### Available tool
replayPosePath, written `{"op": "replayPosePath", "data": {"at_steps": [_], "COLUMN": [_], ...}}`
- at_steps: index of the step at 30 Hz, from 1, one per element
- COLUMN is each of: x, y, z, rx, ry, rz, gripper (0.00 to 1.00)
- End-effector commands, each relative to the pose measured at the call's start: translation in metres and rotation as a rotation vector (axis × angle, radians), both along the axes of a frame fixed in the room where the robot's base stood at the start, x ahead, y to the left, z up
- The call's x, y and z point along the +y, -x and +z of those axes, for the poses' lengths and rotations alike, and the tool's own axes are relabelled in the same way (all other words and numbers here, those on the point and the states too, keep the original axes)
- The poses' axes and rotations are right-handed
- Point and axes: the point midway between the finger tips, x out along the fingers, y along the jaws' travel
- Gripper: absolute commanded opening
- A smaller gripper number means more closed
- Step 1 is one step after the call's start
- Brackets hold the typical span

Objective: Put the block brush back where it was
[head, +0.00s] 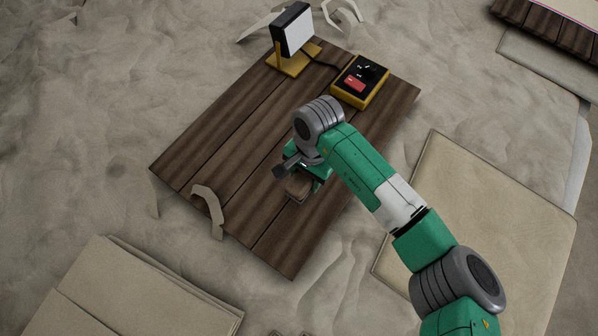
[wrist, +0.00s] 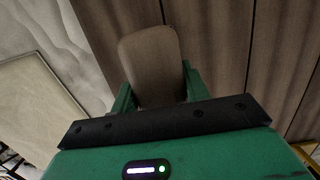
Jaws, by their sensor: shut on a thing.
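The block brush (head: 298,189) shows in the head view as a small brown wooden block under my gripper (head: 308,182), over the front part of the plank board. In the wrist view the brush (wrist: 152,60) is a rounded wooden back between the two green fingers of my gripper (wrist: 158,85). The gripper is shut on it. My wrist hides part of the brush in the head view, and its underside is not visible. I cannot tell whether it touches the board.
The dark plank board (head: 215,150) lies on sandy ground. A lamp (head: 293,35) on a yellow stand and a yellow control box (head: 360,82) with a red patch sit at its far end. A pale curved piece (head: 209,205) lies at the left edge. Flat tan sheets (head: 480,215) lie around it.

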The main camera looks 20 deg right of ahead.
Motion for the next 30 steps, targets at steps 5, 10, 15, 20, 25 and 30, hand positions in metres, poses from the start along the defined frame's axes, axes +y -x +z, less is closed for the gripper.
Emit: {"op": "replayPosePath", "data": {"at_steps": [5, 10, 15, 20, 25, 30], "x": [0.006, 0.01, 0.009, 0.007, 0.008, 0.008], "y": [-0.018, -0.025, -0.024, -0.025, -0.024, -0.024], "z": [-0.002, -0.007, -0.034, -0.038, -0.04, -0.041], "rx": [0.0, 0.003, 0.002, -0.001, -0.001, 0.0], "ry": [0.0, -0.002, -0.001, 0.0, 0.0, 0.0], "rz": [-0.001, -0.002, -0.003, -0.001, -0.001, -0.001], "gripper": [0.24, 0.24, 0.24, 0.24, 0.24, 0.65]}}
